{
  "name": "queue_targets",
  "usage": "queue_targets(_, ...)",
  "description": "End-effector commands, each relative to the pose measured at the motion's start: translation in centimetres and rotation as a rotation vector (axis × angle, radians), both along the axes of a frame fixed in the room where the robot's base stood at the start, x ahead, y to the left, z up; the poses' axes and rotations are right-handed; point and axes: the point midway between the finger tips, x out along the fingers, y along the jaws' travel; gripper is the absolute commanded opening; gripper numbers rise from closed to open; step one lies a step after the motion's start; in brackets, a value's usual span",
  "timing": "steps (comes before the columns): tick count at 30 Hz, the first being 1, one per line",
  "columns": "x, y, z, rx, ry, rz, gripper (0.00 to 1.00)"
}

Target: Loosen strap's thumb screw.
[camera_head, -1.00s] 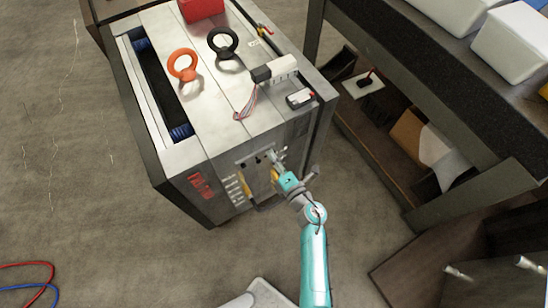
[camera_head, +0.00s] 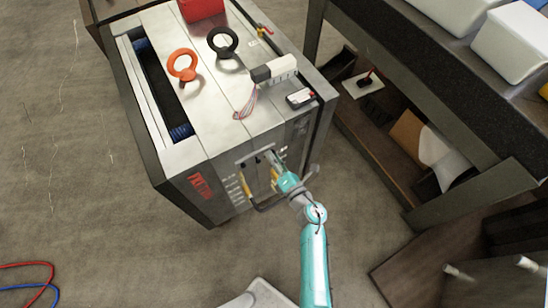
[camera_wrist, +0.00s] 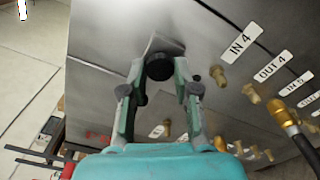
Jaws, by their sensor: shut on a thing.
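The thumb screw's black round knob (camera_wrist: 159,66) shows in the wrist view on the metal side face of the mould base (camera_head: 235,135). A grey metal piece, perhaps the strap (camera_wrist: 163,44), lies just behind the knob. My gripper (camera_wrist: 160,76) is shut on the knob, with one fingertip on each side of it. In the head view my gripper (camera_head: 274,160) is at the front face of the mould base, and the knob is too small and covered to make out.
Brass fittings (camera_wrist: 251,92) with labels and a hose (camera_wrist: 292,128) stand right of my gripper. An orange eyebolt (camera_head: 183,65), a black eyebolt (camera_head: 222,43) and a red block (camera_head: 201,9) are on top. A workbench (camera_head: 465,92) stands at the right.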

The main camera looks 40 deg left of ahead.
Motion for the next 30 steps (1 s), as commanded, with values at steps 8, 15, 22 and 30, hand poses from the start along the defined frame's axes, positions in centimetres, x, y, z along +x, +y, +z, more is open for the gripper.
queue_targets(8,0.0,0.0,0.0,0.000,0.001,0.001,0.41)
queue_targets(15,-0.4,-1.1,-0.1,-0.001,0.003,-0.002,0.41)
queue_targets(22,-2.0,-4.9,-0.1,-0.001,0.002,-0.003,0.41)
queue_targets(30,-3.8,-9.3,-0.1,-0.002,0.002,-0.002,0.41)
